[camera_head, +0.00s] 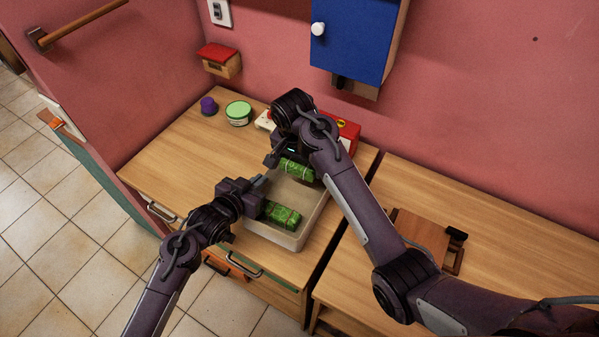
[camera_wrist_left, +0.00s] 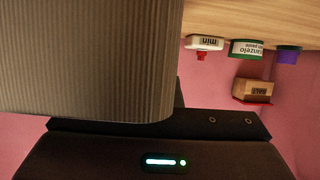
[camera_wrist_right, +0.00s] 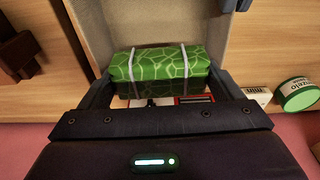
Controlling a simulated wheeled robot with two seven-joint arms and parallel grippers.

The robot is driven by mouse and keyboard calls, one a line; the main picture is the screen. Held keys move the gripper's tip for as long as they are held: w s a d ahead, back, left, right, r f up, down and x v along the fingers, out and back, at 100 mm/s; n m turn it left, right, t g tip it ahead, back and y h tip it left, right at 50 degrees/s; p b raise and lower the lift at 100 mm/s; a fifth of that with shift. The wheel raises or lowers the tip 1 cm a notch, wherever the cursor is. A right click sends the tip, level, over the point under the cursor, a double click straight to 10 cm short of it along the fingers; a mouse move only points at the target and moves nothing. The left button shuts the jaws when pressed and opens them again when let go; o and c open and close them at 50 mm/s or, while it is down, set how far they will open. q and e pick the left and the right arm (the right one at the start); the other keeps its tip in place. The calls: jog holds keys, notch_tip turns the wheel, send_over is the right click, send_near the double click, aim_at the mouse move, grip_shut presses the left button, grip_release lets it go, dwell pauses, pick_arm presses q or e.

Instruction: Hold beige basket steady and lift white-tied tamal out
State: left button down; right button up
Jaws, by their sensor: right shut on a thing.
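The beige basket (camera_head: 318,215) stands on the wooden counter; its inside shows in the right wrist view (camera_wrist_right: 178,25). My right gripper (camera_head: 284,163) is shut on a green tamal (camera_head: 297,170) at the basket's far end. Two white ties cross this tamal (camera_wrist_right: 160,67) in the right wrist view, between both fingers; its height over the basket floor is hard to tell. A second green tamal (camera_head: 281,214) lies in the near part of the basket. My left gripper (camera_head: 262,181) is at the basket's left rim; its grip is hidden. A ribbed grey-beige surface (camera_wrist_left: 80,60) fills much of the left wrist view.
A green-lidded tub (camera_head: 238,113), a purple item (camera_head: 208,106) and a red box (camera_head: 348,133) stand at the back. A blue cabinet (camera_head: 352,40) hangs above. The counter is clear left of the basket. A wooden board (camera_head: 425,235) lies on the right counter.

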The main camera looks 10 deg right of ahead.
jog(key=shift+r, duration=0.5)
pick_arm(q)
jog(key=c, duration=1.6)
grip_release()
jog(key=shift+o, duration=0.2)
jog(key=v, duration=1.2)
jog(key=shift+f, duration=0.1)
